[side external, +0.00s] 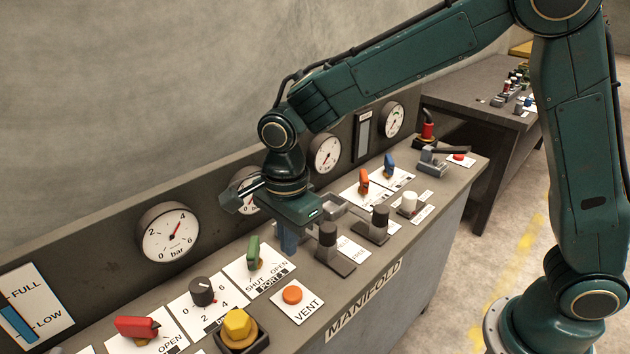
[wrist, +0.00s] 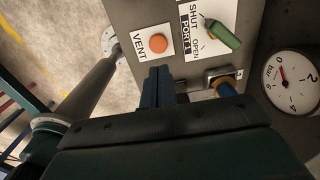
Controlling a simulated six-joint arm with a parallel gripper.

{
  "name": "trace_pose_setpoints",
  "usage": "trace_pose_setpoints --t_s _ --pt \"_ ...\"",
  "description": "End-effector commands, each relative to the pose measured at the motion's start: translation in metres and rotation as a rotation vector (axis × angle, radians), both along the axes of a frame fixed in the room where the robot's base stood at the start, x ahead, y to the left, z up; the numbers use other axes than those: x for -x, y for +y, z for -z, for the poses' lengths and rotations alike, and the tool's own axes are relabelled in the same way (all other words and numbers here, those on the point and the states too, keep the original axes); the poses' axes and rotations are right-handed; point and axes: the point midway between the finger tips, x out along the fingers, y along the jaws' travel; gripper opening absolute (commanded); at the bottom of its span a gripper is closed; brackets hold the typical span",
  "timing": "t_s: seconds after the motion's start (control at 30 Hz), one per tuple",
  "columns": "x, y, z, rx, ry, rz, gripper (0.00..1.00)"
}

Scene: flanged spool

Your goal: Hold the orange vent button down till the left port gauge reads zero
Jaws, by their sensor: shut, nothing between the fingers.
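The orange vent button (side external: 292,295) sits on a white VENT plate at the panel's front. It also shows in the wrist view (wrist: 159,43), just beyond my fingertips. My gripper (side external: 289,251) is shut and empty. Its blue fingers (wrist: 160,72) point down above the panel, behind the button and apart from it. The far-left gauge (side external: 168,232) has its needle in the upper part of the dial, near 4. A second gauge (side external: 243,190) is partly hidden by my gripper. A gauge in the wrist view (wrist: 290,82) has its needle near 0; I cannot read it exactly.
The green Port 1 handle (side external: 254,251) stands left of my fingers. A dark knob (side external: 202,291), a red handle (side external: 136,327) and a yellow knob (side external: 238,326) are further left. Dark posts (side external: 328,240) stand close on the right. Little free room surrounds my fingers.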

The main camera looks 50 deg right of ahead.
Motion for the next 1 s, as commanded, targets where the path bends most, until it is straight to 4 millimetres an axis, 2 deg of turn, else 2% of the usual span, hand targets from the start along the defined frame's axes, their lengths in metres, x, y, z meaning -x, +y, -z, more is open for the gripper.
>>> trace_pose_setpoints --t_s 0.2,0.67,0.87,1.0 --pt "0.0 0.0 -0.017 0.0 -0.001 0.0 0.0" --pt "0.0 -0.001 -0.02 -0.001 -0.002 -0.003 0.0" --pt "0.004 -0.011 -0.031 -0.007 -0.02 -0.055 0.0" --pt "0.012 -0.027 -0.048 -0.014 -0.05 -0.15 0.0"
